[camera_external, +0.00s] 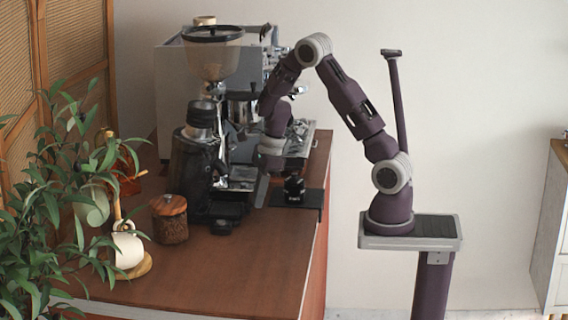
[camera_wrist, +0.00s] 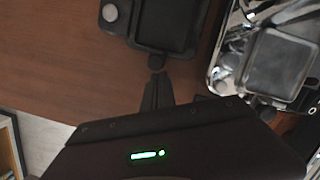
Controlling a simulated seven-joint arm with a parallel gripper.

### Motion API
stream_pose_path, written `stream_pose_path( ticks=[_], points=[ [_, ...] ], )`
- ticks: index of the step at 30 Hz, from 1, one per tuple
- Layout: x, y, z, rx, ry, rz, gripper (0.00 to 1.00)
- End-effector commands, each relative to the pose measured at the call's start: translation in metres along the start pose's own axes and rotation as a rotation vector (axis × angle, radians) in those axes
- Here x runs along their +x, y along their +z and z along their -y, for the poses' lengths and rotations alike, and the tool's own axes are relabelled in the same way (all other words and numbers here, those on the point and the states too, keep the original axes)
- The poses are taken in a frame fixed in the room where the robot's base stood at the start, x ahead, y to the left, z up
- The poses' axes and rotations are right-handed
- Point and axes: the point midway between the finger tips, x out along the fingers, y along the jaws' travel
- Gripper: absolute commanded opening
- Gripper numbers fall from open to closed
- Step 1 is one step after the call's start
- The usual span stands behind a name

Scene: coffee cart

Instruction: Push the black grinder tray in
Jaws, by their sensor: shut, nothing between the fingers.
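The black grinder tray (camera_wrist: 172,28) shows at the top of the wrist view, a dark square with a small rounded tab at its near end. In the external view the tray (camera_external: 222,223) sits at the foot of the black grinder (camera_external: 195,170), on the wooden counter. My gripper (camera_wrist: 157,76) is shut and empty. Its fingertips are right at the tab, and I cannot tell whether they touch it. In the external view my gripper (camera_external: 263,188) is low over the counter, to the right of the grinder, and dark against dark things.
A silver espresso machine (camera_external: 170,75) stands behind the grinder; its metal drip tray (camera_wrist: 228,50) is close on the right in the wrist view. A black tamper (camera_external: 293,187) stands on a black mat (camera_external: 308,207) by the counter edge. A wood-lidded jar (camera_external: 169,222) stands left. The front counter is clear.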

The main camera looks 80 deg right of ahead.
Motion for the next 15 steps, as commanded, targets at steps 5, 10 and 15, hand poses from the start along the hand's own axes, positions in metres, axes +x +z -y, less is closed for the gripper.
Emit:
stream_pose_path(
  ticks=[5,10,15],
  points=[
    [-0.013,-0.04,0.001,0.008,-0.003,-0.002,0.0],
    [-0.067,-0.036,0.001,-0.002,-0.005,-0.001,0.0],
    [-0.099,-0.037,0.0,0.001,-0.002,-0.003,0.0]
  ],
)
